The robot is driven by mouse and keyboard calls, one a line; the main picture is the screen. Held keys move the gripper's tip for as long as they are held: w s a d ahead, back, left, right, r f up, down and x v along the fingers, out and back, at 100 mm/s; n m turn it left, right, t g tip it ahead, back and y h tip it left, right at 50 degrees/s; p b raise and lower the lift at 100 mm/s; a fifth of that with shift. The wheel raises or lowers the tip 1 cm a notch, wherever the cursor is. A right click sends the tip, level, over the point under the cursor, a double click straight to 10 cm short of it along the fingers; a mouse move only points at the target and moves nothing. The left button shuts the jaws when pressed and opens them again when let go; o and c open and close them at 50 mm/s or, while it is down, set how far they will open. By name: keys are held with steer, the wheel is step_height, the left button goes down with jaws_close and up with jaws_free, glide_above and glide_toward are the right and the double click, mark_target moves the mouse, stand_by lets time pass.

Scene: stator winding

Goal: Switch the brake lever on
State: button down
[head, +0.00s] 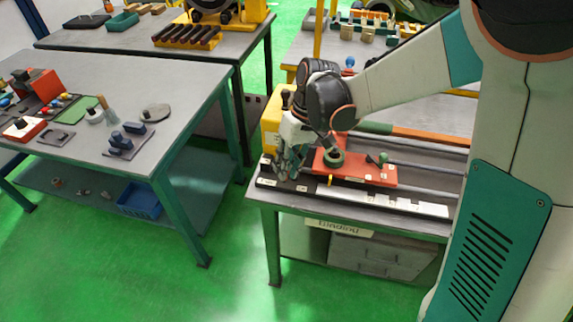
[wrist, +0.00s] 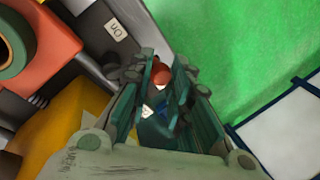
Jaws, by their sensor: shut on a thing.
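The brake lever shows in the wrist view as a red knob (wrist: 161,74) between my fingers. My gripper (wrist: 163,95) is shut on it. In the head view, my gripper (head: 284,165) points down at the left end of the winding bench, beside the yellow housing (head: 271,120), and hides the lever. A small white label reading "On" (wrist: 116,30) lies on the dark rail, above and left of the knob in the wrist view. The lever's lower part is hidden by my fingers.
A red carriage (head: 356,174) with green knobs sits on the bench's rails, right of my gripper. A pale strip (head: 400,205) runs along the bench's front edge. A separate table (head: 195,95) with small parts stands left, across a green floor gap.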

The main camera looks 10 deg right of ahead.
steer(key=c, duration=1.4)
jaws_free()
steer(key=shift+c, duration=0.2)
steer(key=v, duration=1.2)
steer(key=shift+r, duration=0.1)
steer(key=s+d+m+t+h, duration=0.1)
steer(key=s+d+t, duration=0.3)
steer(key=s, duration=0.4)
steer(key=s+d+m+t+h, duration=0.2)
steer(key=s+d, duration=0.4)
steer(key=s, duration=0.3)
steer(key=r+m+t, duration=0.1)
steer(key=t, duration=0.1)
steer(key=shift+d+m+t, duration=0.3)
steer(key=shift+m, duration=0.1)
